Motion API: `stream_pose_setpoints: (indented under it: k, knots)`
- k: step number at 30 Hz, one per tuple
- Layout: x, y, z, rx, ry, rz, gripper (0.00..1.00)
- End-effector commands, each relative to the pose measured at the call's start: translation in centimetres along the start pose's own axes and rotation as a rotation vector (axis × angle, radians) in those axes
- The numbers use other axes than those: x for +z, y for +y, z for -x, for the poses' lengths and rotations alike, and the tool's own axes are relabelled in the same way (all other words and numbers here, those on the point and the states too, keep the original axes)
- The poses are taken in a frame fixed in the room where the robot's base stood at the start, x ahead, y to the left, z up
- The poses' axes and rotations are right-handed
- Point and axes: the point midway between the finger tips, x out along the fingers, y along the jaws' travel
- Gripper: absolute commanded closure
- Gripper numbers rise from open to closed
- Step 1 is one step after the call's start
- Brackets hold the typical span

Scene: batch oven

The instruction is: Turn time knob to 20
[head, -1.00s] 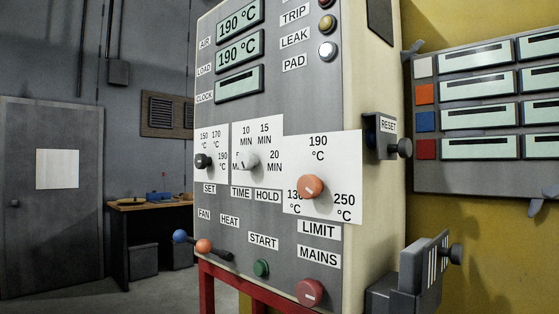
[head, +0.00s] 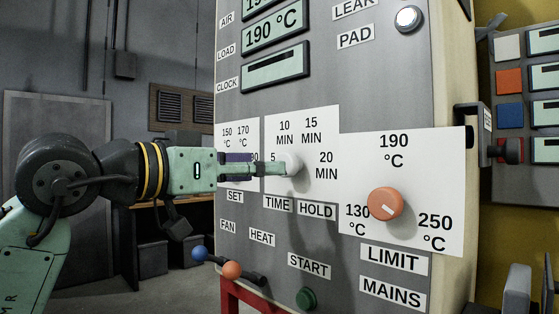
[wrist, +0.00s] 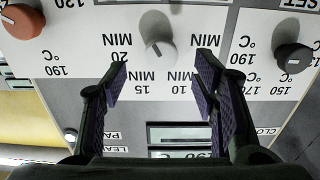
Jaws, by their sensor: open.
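The time knob (head: 293,163) is a pale round knob on a white dial plate marked 5, 10, 15 and 20 MIN. The wrist view is upside down and shows the knob (wrist: 156,32) beyond and between my open fingers. A short dark mark is on its face, but I cannot tell exactly which number it points to. My gripper (head: 272,168) reaches in from the left at the height of the knob. In the wrist view my gripper (wrist: 162,72) has its purple-padded fingers spread, one near the 20 label and one covering the 5 label. Contact cannot be told.
The orange limit knob (head: 385,204) is to the right and the black set knob (wrist: 292,58) is on the other side. Displays (head: 276,70) are above.

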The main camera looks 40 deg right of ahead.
Motion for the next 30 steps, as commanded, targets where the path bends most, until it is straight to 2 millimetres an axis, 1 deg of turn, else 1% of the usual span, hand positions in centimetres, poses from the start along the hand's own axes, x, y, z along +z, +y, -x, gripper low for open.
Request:
stream_pose_setpoints:
  k: [1, 6, 9, 12, 22, 30]
  knots:
    - [-0.3, 0.1, -1.1, 0.001, -0.002, -0.001, 0.46]
    - [-0.3, 0.0, -3.9, -0.001, 0.0, -0.002, 0.46]
    - [-0.2, 0.0, -5.1, -0.001, 0.001, -0.001, 0.46]
    - [-0.1, 0.0, -5.8, -0.001, 0.002, -0.001, 0.46]
    - [-0.1, 0.0, -6.1, -0.002, 0.003, -0.001, 0.46]
    - [-0.1, 0.0, -6.1, -0.002, 0.003, -0.002, 0.64]
